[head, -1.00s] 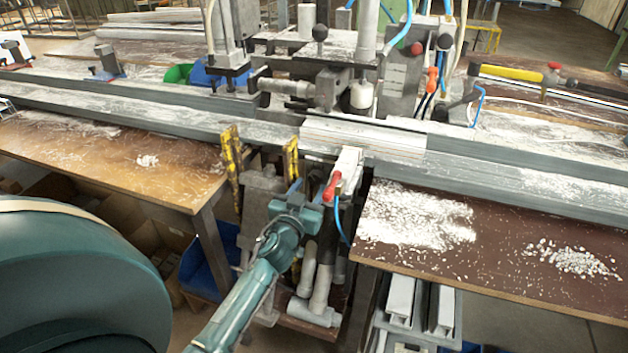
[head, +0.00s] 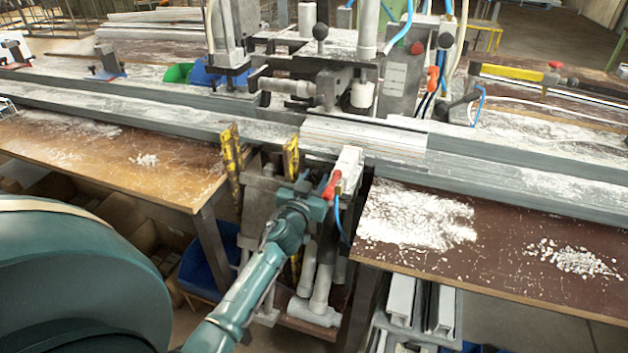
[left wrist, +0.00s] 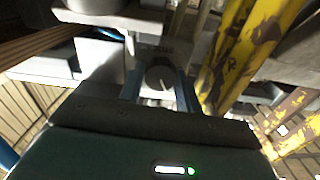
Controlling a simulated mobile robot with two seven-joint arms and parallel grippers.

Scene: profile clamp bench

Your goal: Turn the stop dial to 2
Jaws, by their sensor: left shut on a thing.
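The stop dial (left wrist: 158,77) is a dark round knob with a light pointer mark, on a grey plate in the left wrist view. Lettering above it is too blurred to read. My left gripper (left wrist: 158,88) is shut on the dial, with one blue finger on each side of it. In the head view my left gripper (head: 304,188) is at the front of the clamp bench, below the profile rail. There the dial is hidden by the gripper and arm. The right gripper is in neither view.
A red-handled clamp (head: 332,185) with a blue hose is just right of the gripper. Worn yellow posts (head: 291,158) stand close by and fill the right of the wrist view. A brown table (head: 450,240) with white chips lies to the right.

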